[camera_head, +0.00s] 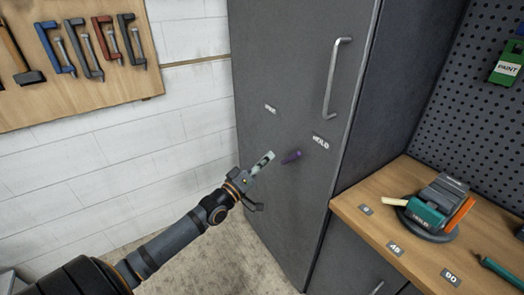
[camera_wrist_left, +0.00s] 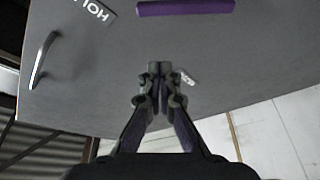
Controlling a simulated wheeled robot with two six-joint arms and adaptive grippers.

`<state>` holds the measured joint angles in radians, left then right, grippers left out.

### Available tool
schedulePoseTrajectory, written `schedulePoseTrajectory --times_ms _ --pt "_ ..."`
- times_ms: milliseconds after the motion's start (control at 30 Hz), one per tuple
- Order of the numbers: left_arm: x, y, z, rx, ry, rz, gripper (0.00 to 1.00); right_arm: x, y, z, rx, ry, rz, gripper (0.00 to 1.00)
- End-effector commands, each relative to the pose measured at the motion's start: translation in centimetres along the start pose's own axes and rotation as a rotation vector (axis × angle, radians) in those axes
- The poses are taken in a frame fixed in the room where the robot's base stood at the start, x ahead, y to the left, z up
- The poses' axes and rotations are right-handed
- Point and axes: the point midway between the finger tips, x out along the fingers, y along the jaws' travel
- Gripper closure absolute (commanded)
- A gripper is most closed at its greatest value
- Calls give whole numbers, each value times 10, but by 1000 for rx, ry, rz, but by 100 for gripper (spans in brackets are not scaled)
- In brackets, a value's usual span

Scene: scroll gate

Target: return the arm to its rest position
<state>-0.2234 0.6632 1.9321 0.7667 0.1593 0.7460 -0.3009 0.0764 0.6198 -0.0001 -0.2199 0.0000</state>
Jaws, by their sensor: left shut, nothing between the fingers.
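My left arm comes in from the lower left in the head view. My left gripper (camera_head: 264,160) is in front of the tall grey cabinet door (camera_head: 290,90). The left wrist view shows its two dark fingers (camera_wrist_left: 160,76) closed together with nothing between them. A purple bar (camera_head: 291,157) is on the door, just right of the gripper and apart from it; it also shows at the top of the left wrist view (camera_wrist_left: 185,7). My right gripper is not in view.
The door has a metal handle (camera_head: 336,78). A wooden bench (camera_head: 372,207) at the right bears a green tool (camera_head: 428,215) and number labels. A tool board (camera_head: 80,90) hangs on the white wall at the left. Floor shows between the wall and cabinet.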

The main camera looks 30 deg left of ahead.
Motion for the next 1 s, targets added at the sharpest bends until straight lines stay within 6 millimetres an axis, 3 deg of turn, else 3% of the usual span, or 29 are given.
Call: schedulePoseTrajectory --times_ms 200,567,667,767,900,1000 --pt "-18 0 0 -1 0 0 100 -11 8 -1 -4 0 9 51" --pt "-19 -7 2 7 0 -12 100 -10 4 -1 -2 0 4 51" --pt "-27 -42 12 56 -14 -88 100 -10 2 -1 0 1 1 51" --pt "-50 -110 35 153 -61 -235 100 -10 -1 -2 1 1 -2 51" --pt "-109 -210 86 302 -194 -467 100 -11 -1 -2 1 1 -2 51" --pt "-164 -267 130 388 -325 -613 100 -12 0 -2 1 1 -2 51"
